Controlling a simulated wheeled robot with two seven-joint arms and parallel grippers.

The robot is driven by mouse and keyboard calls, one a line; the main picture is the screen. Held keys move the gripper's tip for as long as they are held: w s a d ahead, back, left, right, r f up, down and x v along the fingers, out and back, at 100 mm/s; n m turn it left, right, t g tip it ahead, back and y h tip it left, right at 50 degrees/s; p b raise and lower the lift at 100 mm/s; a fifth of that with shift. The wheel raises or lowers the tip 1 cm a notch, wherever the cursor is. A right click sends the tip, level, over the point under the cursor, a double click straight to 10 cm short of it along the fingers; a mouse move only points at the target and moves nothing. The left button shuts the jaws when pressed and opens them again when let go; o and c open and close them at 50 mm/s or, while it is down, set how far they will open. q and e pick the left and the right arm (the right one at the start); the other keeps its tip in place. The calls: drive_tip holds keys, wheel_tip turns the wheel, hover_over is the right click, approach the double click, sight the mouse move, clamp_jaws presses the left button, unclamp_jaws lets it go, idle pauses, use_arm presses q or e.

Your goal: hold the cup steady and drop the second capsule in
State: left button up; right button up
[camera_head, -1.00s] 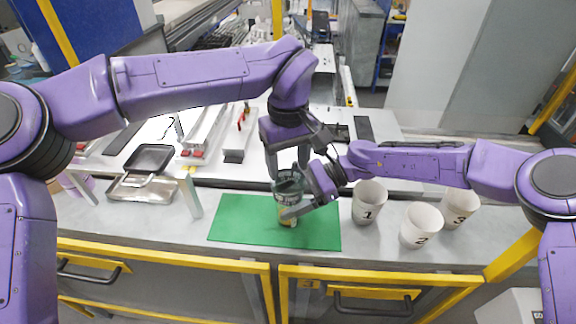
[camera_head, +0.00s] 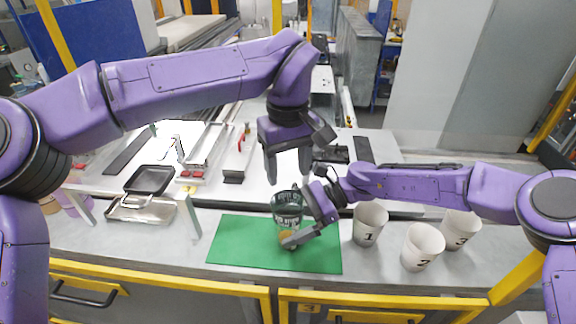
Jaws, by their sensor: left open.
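The clear glass cup (camera_head: 288,205), with dark print on its side, stands upright on the green mat (camera_head: 235,245). Something orange-yellow shows low in the cup; I cannot tell whether it is one capsule or more. My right gripper (camera_head: 294,222) reaches in from the right and is closed around the cup, one finger across its front. My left gripper (camera_head: 288,177) hangs above the cup, pointing down, with its two fingers apart and nothing visible between them.
White cups numbered 1 (camera_head: 369,222), 2 (camera_head: 421,246) and 3 (camera_head: 459,228) stand right of the mat. A black tray (camera_head: 150,180) and a metal tray (camera_head: 140,208) lie at the left. The mat's left part is clear.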

drive_tip(key=v, duration=1.2)
